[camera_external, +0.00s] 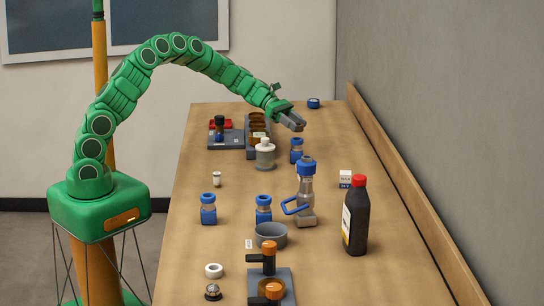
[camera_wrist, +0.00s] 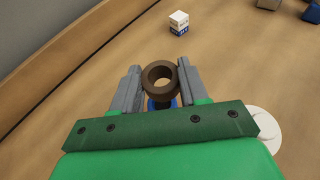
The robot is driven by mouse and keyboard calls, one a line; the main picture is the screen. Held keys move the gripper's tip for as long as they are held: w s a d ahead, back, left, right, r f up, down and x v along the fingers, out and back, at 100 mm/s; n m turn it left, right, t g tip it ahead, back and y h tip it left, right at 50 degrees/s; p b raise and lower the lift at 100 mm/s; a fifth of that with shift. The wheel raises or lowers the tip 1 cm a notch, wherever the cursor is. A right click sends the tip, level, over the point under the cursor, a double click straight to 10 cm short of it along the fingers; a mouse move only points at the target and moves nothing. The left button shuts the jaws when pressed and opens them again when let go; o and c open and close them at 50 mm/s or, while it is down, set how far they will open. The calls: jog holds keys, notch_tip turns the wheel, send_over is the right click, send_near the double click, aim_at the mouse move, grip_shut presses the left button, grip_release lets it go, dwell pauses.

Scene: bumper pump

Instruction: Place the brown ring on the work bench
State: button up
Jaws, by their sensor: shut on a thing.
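The brown ring (camera_wrist: 159,79) is held between the two grey fingers of my gripper (camera_wrist: 159,84), near the fingertips, with its hole facing the wrist camera. In the external view my gripper (camera_external: 293,122) is shut and reaches over the far half of the work bench (camera_external: 200,265); I cannot make out the ring there. The bench's bare wood (camera_wrist: 245,65) also shows beyond the fingers in the wrist view. A blue thing (camera_wrist: 160,104) shows partly below the ring, mostly hidden by my gripper.
A dark rack (camera_external: 250,143) holds several brown pieces. The bench's left strip is mostly clear.

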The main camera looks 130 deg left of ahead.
jog(key=shift+s+d+r, duration=0.35)
jog(key=shift+s+d, duration=0.05)
jog(key=shift+d, duration=0.3)
